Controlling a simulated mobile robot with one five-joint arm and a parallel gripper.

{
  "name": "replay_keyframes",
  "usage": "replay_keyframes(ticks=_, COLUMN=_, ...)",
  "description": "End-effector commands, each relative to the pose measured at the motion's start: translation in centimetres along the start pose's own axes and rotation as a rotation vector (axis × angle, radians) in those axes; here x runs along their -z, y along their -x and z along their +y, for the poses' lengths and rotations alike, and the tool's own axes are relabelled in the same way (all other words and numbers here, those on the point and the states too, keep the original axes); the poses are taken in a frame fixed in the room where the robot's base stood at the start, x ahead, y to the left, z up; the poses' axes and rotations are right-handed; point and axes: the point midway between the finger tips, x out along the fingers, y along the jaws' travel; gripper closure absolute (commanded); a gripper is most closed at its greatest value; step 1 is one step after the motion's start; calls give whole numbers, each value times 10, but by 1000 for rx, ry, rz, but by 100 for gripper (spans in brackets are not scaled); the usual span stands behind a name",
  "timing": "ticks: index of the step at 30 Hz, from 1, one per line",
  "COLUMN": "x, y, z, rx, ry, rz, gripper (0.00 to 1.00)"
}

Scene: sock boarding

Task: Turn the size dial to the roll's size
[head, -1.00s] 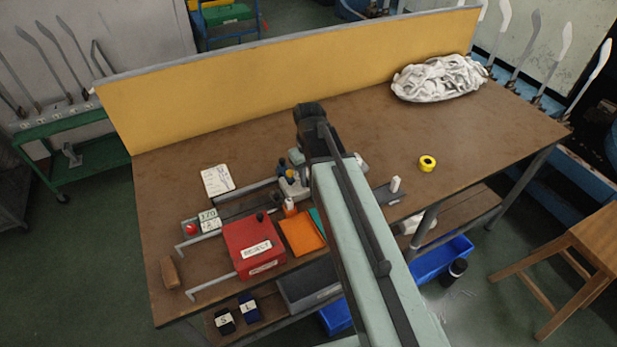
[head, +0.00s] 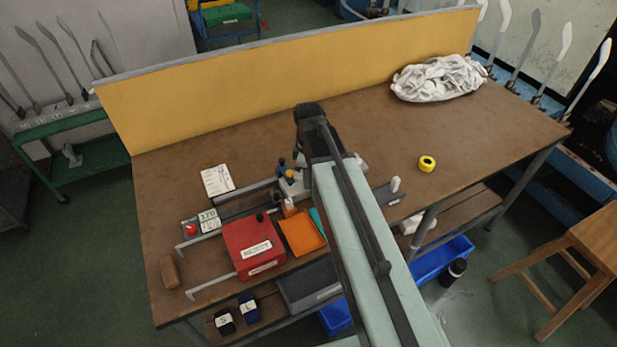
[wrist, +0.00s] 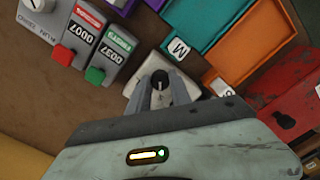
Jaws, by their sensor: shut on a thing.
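The size dial (wrist: 160,84) is a small black knob with a white pointer line on a pale base, at the middle of the wrist view. My gripper (wrist: 161,96) is shut on it, one grey finger on each side of the knob. The pointer runs roughly up and down in that picture. No size marks around the knob are readable. In the head view, my arm hides the dial and the gripper. A card marked M (wrist: 178,48) stands at a teal bin (wrist: 190,22) just beyond the dial.
Red (wrist: 80,35) and green (wrist: 112,50) counter boxes and a pale knob box (wrist: 38,10) stand near the dial. An orange bin (wrist: 248,42) and a red box (wrist: 295,105) lie to the right. In the head view, yellow tape (head: 427,164) lies on the open right side of the table.

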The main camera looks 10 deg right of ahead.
Motion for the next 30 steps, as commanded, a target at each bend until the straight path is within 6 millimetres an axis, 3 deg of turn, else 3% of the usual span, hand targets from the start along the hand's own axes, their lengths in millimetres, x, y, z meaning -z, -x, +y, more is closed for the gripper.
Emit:
replay_keyframes(ticks=10, x=0, y=0, z=0, rx=-1, ry=105, rz=1, gripper=100)
replay_keyframes(ticks=24, x=1, y=0, z=0, rx=0, ry=116, rz=2, gripper=100)
replay_keyframes(ticks=25, x=1, y=0, z=0, rx=0, ry=116, rz=2, gripper=70)
replay_keyframes(ticks=30, x=0, y=0, z=0, rx=0, ry=115, rz=1, gripper=66)
